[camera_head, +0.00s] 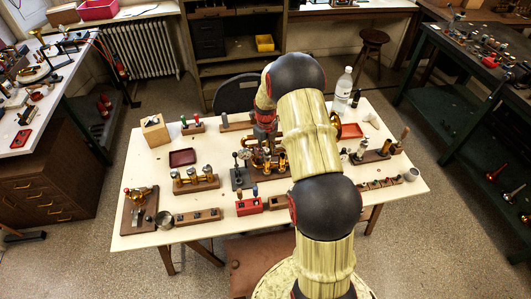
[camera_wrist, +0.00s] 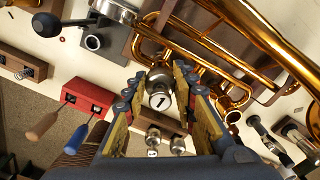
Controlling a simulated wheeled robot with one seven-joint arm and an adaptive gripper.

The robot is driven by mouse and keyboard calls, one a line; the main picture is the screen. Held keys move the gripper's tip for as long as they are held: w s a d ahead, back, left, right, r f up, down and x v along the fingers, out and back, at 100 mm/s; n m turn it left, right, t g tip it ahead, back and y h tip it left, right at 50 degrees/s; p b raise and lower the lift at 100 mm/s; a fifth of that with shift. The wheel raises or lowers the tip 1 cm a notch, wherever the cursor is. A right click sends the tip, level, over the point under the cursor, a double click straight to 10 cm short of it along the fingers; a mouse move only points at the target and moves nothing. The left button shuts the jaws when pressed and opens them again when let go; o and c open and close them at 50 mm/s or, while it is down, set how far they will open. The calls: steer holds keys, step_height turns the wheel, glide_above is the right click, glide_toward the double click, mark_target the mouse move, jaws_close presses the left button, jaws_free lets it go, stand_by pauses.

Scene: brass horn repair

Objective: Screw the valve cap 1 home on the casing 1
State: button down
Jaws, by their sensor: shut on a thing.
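Valve cap 1 (camera_wrist: 159,100), a round silver cap with a "1" on top, sits between the fingertips of my gripper (camera_wrist: 160,88) in the wrist view. The fingers are shut on it from both sides. Casing 1 is hidden, so I cannot tell whether the cap touches its thread. The brass horn (camera_wrist: 235,45) crosses the upper right of the wrist view, with its tubing close to the right finger. In the head view the horn (camera_head: 258,158) stands mid-table, partly hidden behind my arm.
Two silver-topped parts (camera_wrist: 153,136) show below the cap, between the fingers. A red block (camera_wrist: 88,97) holds screwdrivers at left. In the head view, a valve rack (camera_head: 196,186), a dark red tray (camera_head: 182,157) and a bottle (camera_head: 343,88) stand on the white table (camera_head: 135,225).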

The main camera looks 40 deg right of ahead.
steer(key=c, duration=1.4)
jaws_free()
